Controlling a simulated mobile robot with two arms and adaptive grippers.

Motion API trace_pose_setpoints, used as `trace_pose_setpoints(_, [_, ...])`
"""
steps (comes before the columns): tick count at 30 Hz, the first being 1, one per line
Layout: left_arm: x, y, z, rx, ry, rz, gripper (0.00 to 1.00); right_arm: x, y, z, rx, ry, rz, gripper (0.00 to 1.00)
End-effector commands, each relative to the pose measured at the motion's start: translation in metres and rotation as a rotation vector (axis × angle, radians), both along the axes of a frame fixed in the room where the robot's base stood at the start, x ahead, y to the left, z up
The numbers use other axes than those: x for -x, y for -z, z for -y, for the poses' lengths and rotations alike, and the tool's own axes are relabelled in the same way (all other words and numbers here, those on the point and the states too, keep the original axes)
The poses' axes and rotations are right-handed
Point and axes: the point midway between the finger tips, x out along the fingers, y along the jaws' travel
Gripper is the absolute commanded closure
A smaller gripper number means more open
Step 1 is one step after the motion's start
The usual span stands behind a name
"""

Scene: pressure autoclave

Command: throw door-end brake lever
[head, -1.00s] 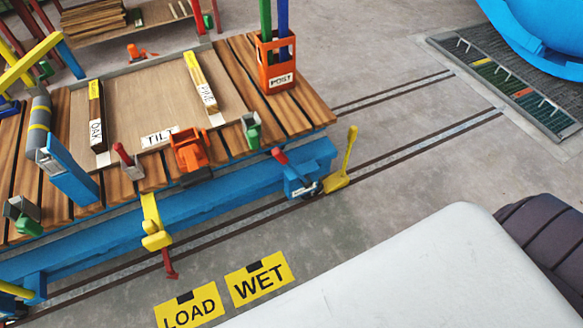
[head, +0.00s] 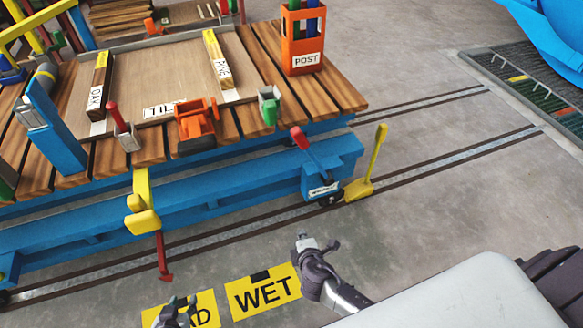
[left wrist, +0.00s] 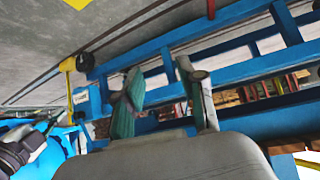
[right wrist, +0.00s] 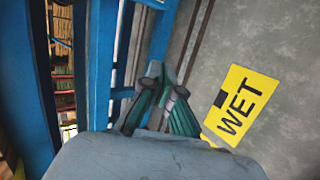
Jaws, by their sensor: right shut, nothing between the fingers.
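A red-handled lever (head: 299,138) leans up and left from a blue box with a small white label (head: 323,189), at the cart's right end in the head view. The labelled box also shows in the left wrist view (left wrist: 81,98). My right gripper (head: 302,240) is shut and empty in front of the cart, below the lever in the picture and apart from it. My left gripper (head: 177,308) is further left, low over a yellow floor sign; its fingers stand apart with nothing between them in the left wrist view (left wrist: 165,95).
A blue cart frame (head: 230,195) carries a plank deck with an orange POST holder (head: 303,40). A yellow upright handle (head: 376,152) stands beside the lever box. A yellow bracket (head: 143,205) with a red hanging rod (head: 162,257) projects at front. Floor between cart and grippers is clear.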

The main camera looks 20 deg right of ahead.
Motion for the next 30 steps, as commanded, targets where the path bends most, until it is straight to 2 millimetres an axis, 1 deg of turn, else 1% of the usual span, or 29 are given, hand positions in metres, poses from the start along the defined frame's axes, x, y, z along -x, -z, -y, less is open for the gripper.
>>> trace_pose_setpoints(1, [-0.01, -0.005, 0.003, 0.012, 0.001, 0.056, 0.6, -0.018, -0.006, -0.006, 0.06, -0.034, 0.075, 1.0])
trace_pose_setpoints(2, [-0.015, -0.016, 0.004, 0.018, 0.001, 0.085, 0.6, -0.026, -0.019, -0.009, 0.099, -0.049, 0.119, 1.0])
trace_pose_setpoints(3, [-0.02, -0.031, 0.006, 0.027, 0.002, 0.124, 0.6, -0.036, -0.035, -0.013, 0.151, -0.069, 0.177, 1.0])
trace_pose_setpoints(5, [-0.025, -0.053, 0.007, 0.041, 0.002, 0.18, 0.6, -0.047, -0.061, -0.019, 0.222, -0.087, 0.262, 1.0])
trace_pose_setpoints(6, [-0.027, -0.067, 0.008, 0.048, 0.003, 0.215, 0.6, -0.052, -0.079, -0.022, 0.268, -0.093, 0.317, 1.0])
trace_pose_setpoints(9, [-0.028, -0.1, 0.009, 0.064, 0.004, 0.29, 0.6, -0.058, -0.117, -0.028, 0.362, -0.098, 0.435, 1.0])
trace_pose_setpoints(12, [-0.025, -0.126, 0.009, 0.077, 0.004, 0.348, 0.6, -0.058, -0.148, -0.032, 0.429, -0.089, 0.524, 1.0])
trace_pose_setpoints(15, [-0.022, -0.144, 0.009, 0.085, 0.005, 0.384, 0.6, -0.055, -0.169, -0.034, 0.469, -0.08, 0.579, 1.0])
trace_pose_setpoints(18, [-0.02, -0.153, 0.008, 0.088, 0.005, 0.399, 0.6, -0.054, -0.179, -0.035, 0.49, -0.073, 0.605, 1.0])
trace_pose_setpoints(20, [-0.02, -0.155, 0.008, 0.089, 0.004, 0.402, 0.6, -0.053, -0.182, -0.035, 0.494, -0.071, 0.61, 1.0])
trace_pose_setpoints(30, [-0.02, -0.156, 0.009, 0.089, 0.005, 0.405, 0.6, -0.056, -0.183, -0.035, 0.493, -0.072, 0.61, 1.0])
